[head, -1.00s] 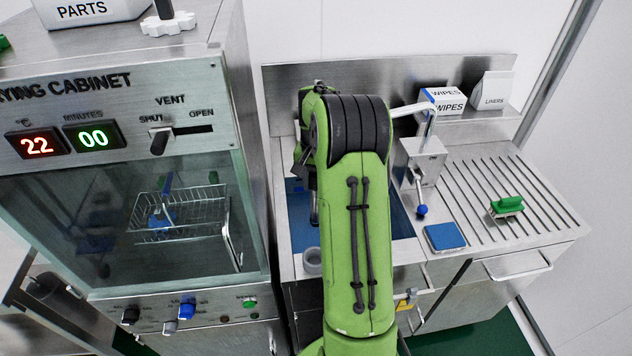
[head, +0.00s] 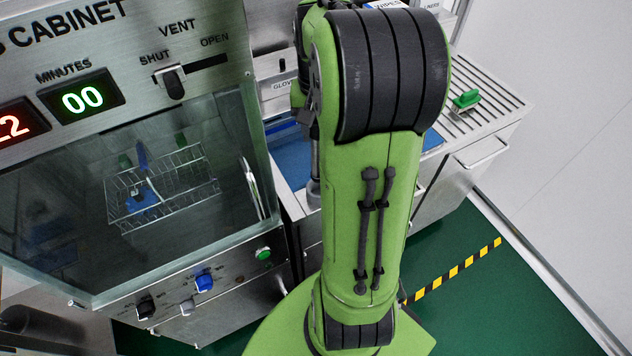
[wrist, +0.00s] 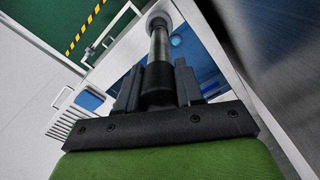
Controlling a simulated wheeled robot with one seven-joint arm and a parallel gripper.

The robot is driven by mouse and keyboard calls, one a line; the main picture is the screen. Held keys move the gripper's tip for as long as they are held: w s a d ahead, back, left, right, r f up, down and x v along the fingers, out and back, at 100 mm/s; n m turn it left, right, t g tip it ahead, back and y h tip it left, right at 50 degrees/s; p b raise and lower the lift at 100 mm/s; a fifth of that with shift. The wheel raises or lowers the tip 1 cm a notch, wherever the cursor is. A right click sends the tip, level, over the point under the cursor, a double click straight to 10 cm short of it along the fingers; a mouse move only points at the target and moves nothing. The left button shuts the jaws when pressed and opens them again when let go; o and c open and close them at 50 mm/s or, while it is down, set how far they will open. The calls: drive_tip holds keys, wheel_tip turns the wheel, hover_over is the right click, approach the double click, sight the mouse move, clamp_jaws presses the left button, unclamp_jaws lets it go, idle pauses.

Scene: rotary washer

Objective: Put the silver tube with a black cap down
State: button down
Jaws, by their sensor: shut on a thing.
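The silver tube (wrist: 158,45) points away from my gripper (wrist: 158,88) in the wrist view, with its black cap (wrist: 157,76) between the two fingers. My gripper is shut on it at the cap end. The tube's far end is at a small grey round cup (wrist: 158,17); I cannot tell whether it is inside or just above it. In the head view the tube (head: 315,158) shows as a narrow upright strip left of my green arm, over the grey cup (head: 314,188). My arm hides the fingers there.
The blue sink basin (head: 292,160) lies beside the tube, partly behind my arm. The drying cabinet (head: 255,120) stands close on the left, with a wire basket (head: 165,190) behind its glass. A green-handled brush (head: 466,99) lies on the ribbed drainboard at right.

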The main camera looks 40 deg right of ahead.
drive_tip(key=f, duration=0.4)
drive_tip(key=f+b, duration=0.1)
drive_tip(key=f, duration=0.3)
drive_tip(key=shift+d, duration=0.2)
drive_tip(key=shift+f+b, duration=0.15)
drive_tip(key=shift+b, duration=0.25)
drive_tip(key=c, duration=0.7)
unclamp_jaws()
wheel_tip(320, 180, up, 13)
drive_tip(key=p, duration=0.3)
drive_tip(key=shift+a+f, duration=0.1)
drive_tip(key=shift+f, duration=0.1)
drive_tip(key=shift+f, duration=0.1)
